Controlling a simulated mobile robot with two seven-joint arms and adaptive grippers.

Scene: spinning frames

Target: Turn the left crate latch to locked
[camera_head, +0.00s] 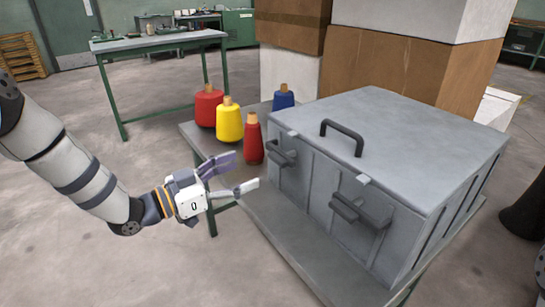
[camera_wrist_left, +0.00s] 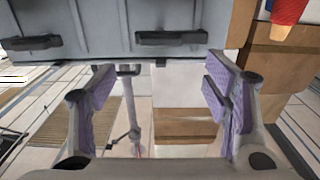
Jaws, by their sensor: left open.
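The grey crate (camera_head: 395,135) stands on a low grey table with its lid closed. Its left latch (camera_head: 281,152) is a dark grey handle high on the front face, lying roughly level along it. The right latch (camera_head: 360,210) looks alike. In the left wrist view, the left latch (camera_wrist_left: 172,38) is the one nearer the red spool, and the right latch (camera_wrist_left: 30,42) is at the far left. My left gripper (camera_head: 246,170) is open and empty, in front of and left of the left latch, apart from it. My right gripper is not in view.
Red (camera_head: 206,105), yellow (camera_head: 229,121) and blue (camera_head: 283,98) spools, and a second red spool (camera_head: 252,139), stand close by the crate's left side. Stacked boxes (camera_head: 365,62) stand behind. The table's front strip (camera_head: 290,235) is bare.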

